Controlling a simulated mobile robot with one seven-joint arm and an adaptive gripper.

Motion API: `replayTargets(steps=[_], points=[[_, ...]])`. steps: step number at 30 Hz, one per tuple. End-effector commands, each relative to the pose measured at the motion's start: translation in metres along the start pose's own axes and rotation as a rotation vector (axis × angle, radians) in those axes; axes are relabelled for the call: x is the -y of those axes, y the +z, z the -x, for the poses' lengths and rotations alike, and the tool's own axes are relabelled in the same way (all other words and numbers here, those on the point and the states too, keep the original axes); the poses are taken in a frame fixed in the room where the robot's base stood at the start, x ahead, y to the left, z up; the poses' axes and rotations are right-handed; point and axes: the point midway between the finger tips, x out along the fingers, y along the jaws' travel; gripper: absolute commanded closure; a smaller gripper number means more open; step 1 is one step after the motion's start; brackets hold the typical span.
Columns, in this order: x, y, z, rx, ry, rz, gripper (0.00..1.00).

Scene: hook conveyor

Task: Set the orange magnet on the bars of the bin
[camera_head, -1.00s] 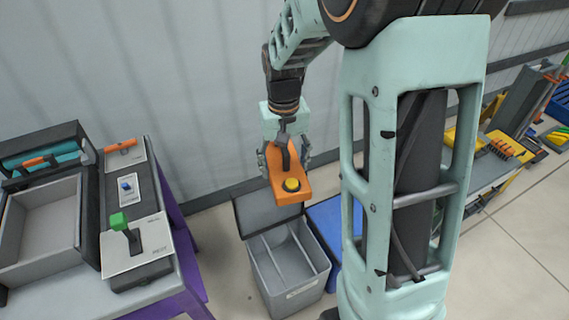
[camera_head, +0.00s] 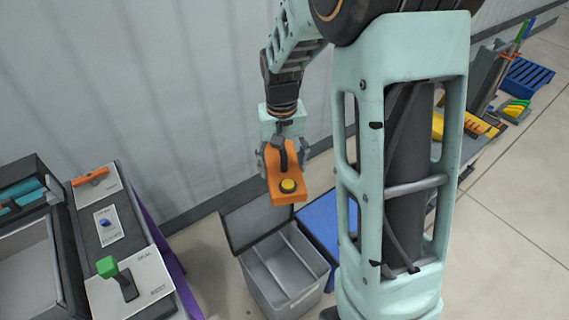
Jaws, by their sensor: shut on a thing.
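The orange magnet (camera_head: 283,187) is a block with a yellow round button on top and a dark handle. My gripper (camera_head: 283,158) is shut on the handle and holds the magnet in the air. The grey bin (camera_head: 268,298) stands on the floor below with its lid open toward the wall. Light bars (camera_head: 270,268) run across the bin's opening. In the picture the magnet is just above the bin's far edge and overlaps the open lid; I cannot tell the height between them.
A blue flat thing (camera_head: 322,222) lies on the floor right of the bin. At left is a bench with a panel (camera_head: 132,289) carrying a green-knobbed lever (camera_head: 108,267), a blue switch and an orange handle. At far right are a shelf with yellow items and a blue pallet (camera_head: 529,76).

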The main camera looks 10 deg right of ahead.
Motion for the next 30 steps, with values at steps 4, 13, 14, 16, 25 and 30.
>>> replayTargets(steps=[4,13,14,16,25,30], points=[[0.004,-0.005,-0.036,0.0,0.001,-0.073,0.97],[0.011,-0.013,-0.099,0.001,0.003,-0.23,0.97],[0.011,-0.013,-0.106,0.002,0.004,-0.246,0.97],[0.012,-0.015,-0.121,0.002,0.005,-0.283,0.97],[0.016,-0.02,-0.184,0.003,0.007,-0.442,0.97],[0.017,-0.021,-0.221,0.004,0.009,-0.532,0.97]])
